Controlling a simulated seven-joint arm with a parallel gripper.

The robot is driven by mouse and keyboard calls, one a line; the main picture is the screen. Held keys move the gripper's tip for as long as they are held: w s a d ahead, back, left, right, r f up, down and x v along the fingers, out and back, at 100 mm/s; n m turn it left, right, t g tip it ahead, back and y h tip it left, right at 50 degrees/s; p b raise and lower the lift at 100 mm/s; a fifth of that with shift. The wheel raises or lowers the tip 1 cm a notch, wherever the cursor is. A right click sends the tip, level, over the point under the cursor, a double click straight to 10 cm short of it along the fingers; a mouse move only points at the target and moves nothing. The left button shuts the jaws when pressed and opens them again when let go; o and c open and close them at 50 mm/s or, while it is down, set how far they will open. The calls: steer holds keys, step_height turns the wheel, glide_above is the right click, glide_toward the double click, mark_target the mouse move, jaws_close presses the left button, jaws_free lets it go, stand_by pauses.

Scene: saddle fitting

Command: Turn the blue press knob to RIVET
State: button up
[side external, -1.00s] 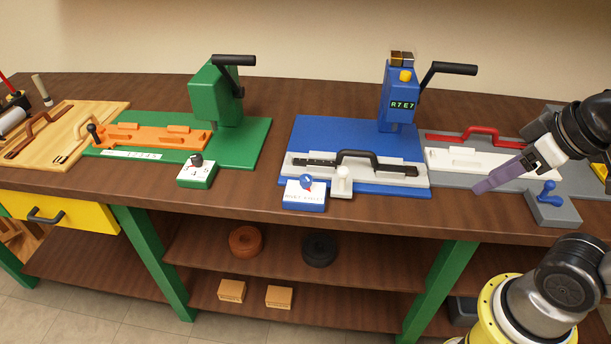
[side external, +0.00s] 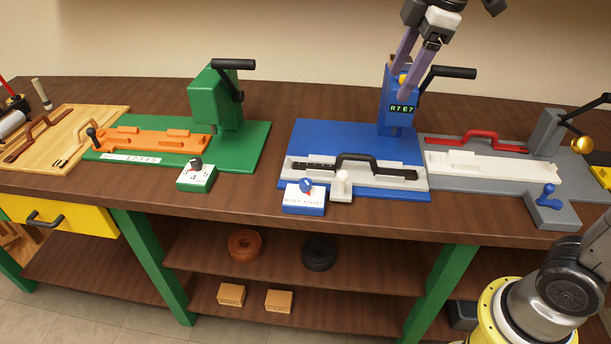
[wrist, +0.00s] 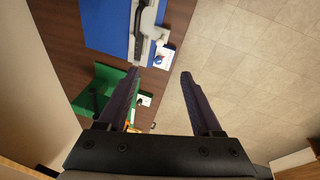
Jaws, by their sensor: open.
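The blue press knob (side external: 306,185) sits on top of a small blue box with a white label face (side external: 303,199), at the front left corner of the blue press base. Its label lettering is too small to read surely, and I cannot tell which word the knob points to. In the wrist view the knob (wrist: 159,58) shows small, a little beyond the fingertips. My gripper (side external: 397,78) is open and empty, with its purple fingers angled down in front of the blue press (side external: 396,118). It is high above and to the right of the knob, touching nothing.
A white peg-like handle (side external: 341,184) stands just right of the knob box. Behind them is a grey fixture with a black handle (side external: 356,158). The green press's dial box (side external: 197,176) is to the left, with bare bench between. A grey station (side external: 480,180) with a red handle stands at right.

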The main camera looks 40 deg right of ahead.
steer(key=w+a+f+n+g, duration=0.2)
steer(key=w+a+f, duration=0.2)
steer(key=w, duration=0.5)
steer(key=n+g, duration=0.1)
glide_above(305, 181)
step_height(305, 181, down, 11)
step_height(305, 181, down, 12)
steer(key=shift+d+f, duration=0.1)
steer(key=shift+f, duration=0.15)
jaws_close()
